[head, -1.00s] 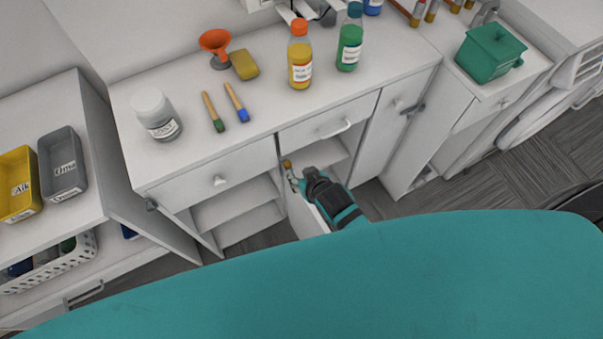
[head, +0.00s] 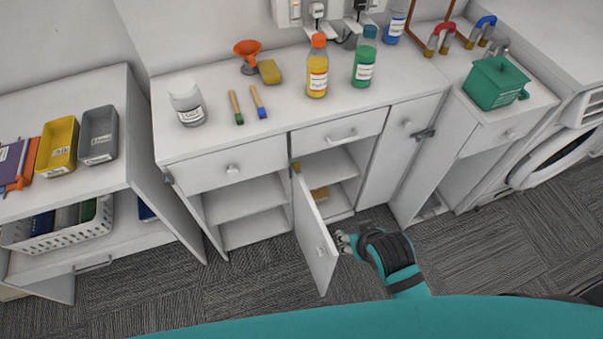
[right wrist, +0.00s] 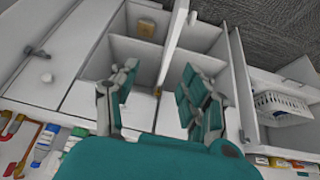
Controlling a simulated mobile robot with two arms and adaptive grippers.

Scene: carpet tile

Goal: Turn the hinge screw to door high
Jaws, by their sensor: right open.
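The open cabinet door (head: 308,225) hangs out from the middle of the white counter, with a knob on its face. A small brass-coloured piece (head: 297,167), likely the hinge screw, sits at the door's upper hinge corner. My right gripper (head: 342,243) is open and empty, just right of the door's lower outer part and well below the brass piece. In the right wrist view the two spread fingers (right wrist: 158,92) frame the cabinet and the door (right wrist: 173,45). The screw's details are too small to tell. My left gripper is not in view.
An orange-capped bottle (head: 317,68), a green bottle (head: 364,60), two brushes and a white jar (head: 187,103) stand or lie on the counter. A brown block (head: 319,194) lies inside the cabinet. The floor around my gripper is clear.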

